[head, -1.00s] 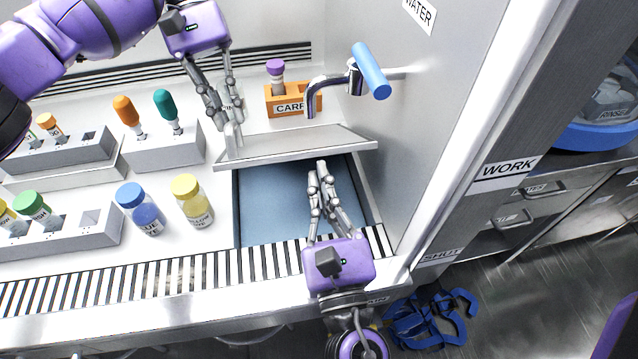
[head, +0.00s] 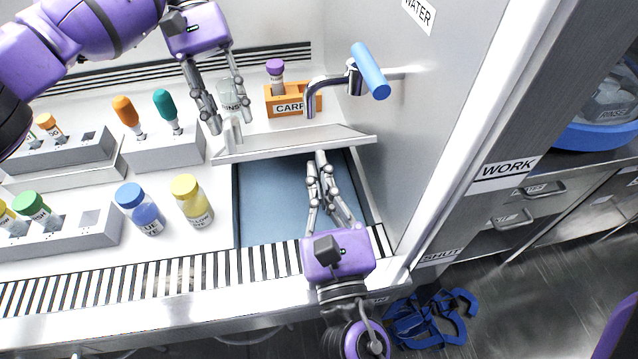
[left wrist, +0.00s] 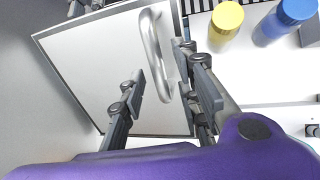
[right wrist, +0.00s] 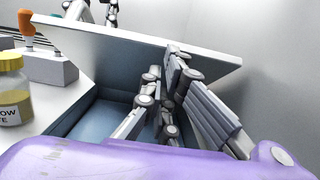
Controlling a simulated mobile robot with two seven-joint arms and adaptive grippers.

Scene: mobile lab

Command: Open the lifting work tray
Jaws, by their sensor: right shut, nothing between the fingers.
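The lifting work tray's lid is a pale flat panel (head: 300,143), raised and tilted over a blue-lined recess (head: 285,195). Its grey handle shows in the left wrist view (left wrist: 155,50). My left gripper (head: 228,122) is open beside the lid's left end, with its fingers spread apart on either side of the handle's near end and holding nothing. My right gripper (head: 320,156) is shut and empty above the recess, with its fingertips at the lid's near edge. In the right wrist view, the fingers (right wrist: 172,60) overlap the lid's underside; exact contact is unclear.
Blue-capped (head: 140,208) and yellow-capped (head: 191,200) bottles stand left of the recess. An orange holder (head: 292,100) and a tap with a blue handle (head: 370,72) are behind the lid. A grey wall (head: 420,110) closes the right side.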

